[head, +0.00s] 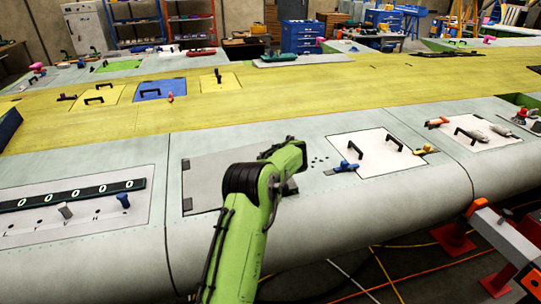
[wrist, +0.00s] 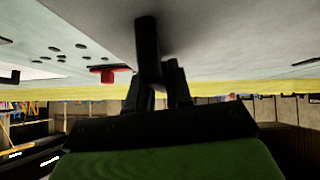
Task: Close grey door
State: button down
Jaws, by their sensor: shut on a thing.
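The grey door (head: 211,178) is a flat grey panel in the pale wing skin, left of my arm in the head view. Two dark hinges sit along its left edge. It looks nearly level with the skin; I cannot tell whether it is flush. My arm covers its right part. In the wrist view, my gripper (wrist: 160,88) is shut on a black bar-like handle (wrist: 147,45) that meets a pale surface. The fingers are hidden behind my arm in the head view. A red latch-like piece (wrist: 108,74) is beside the handle in the wrist view.
Right of my arm are small holes (head: 319,160), a blue clamp (head: 346,167) and a white panel (head: 378,152) with black handles. A counter panel (head: 75,206) lies left. The yellow wing strip (head: 300,105) runs behind. Orange-tipped stands (head: 478,207) are at the right.

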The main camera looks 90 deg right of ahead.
jog(key=f, duration=0.2)
jog(key=shift+s+f+b, duration=0.2)
jog(key=shift+f+b, duration=0.1)
jog(key=shift+b, duration=0.1)
jog(key=shift+f, duration=0.2)
jog(key=shift+a+f, duration=0.1)
jog(key=shift+f, duration=0.05)
jog(key=c, duration=1.1)
grip_release()
jog(key=shift+f, duration=0.1)
jog(key=shift+w, duration=0.1)
jog(key=b+v, duration=0.2)
jog(key=v, duration=1.4)
jog(key=shift+r, duration=0.25)
jog(key=shift+s, duration=0.2)
